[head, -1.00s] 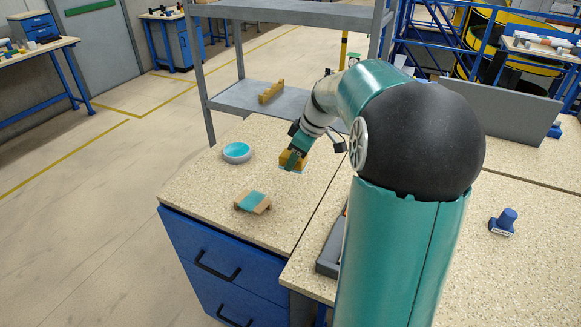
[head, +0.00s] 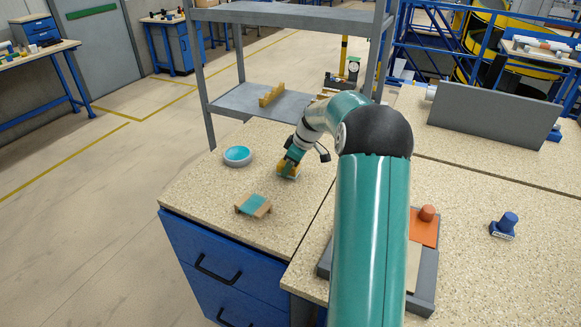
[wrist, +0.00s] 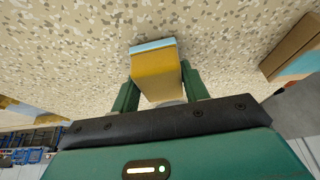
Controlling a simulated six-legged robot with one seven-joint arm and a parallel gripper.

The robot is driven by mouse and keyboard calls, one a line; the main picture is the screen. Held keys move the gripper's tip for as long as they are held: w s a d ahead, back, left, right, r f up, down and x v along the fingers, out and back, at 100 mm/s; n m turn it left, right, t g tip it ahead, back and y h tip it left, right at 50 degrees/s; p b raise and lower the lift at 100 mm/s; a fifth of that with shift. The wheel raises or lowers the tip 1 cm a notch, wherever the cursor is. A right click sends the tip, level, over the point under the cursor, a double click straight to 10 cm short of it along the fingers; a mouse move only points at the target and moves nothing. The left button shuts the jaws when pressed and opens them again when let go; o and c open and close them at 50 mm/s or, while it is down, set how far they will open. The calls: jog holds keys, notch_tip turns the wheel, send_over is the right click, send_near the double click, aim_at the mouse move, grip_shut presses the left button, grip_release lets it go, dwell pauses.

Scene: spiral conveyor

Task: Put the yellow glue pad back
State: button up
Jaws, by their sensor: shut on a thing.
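The yellow glue pad (head: 283,172) is a small yellow block with a pale blue face. My gripper (head: 289,168) is shut on it, over the back part of the left speckled bench. In the wrist view the pad (wrist: 158,75) sits between the two green fingers of my gripper (wrist: 159,86), its pale blue edge pointing away from the palm. The fingers cover part of its sides. I cannot tell whether the pad touches the bench top.
A round dish with a teal inside (head: 237,154) and a wooden stand with a teal top (head: 253,205) are on the left bench (head: 205,190). A grey tray with an orange piece (head: 425,228) and a blue stamp (head: 505,225) are at right. A grey shelf (head: 235,104) stands behind.

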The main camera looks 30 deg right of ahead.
jog(key=shift+f, duration=0.3)
jog(key=shift+f, duration=0.15)
jog(key=o, duration=1)
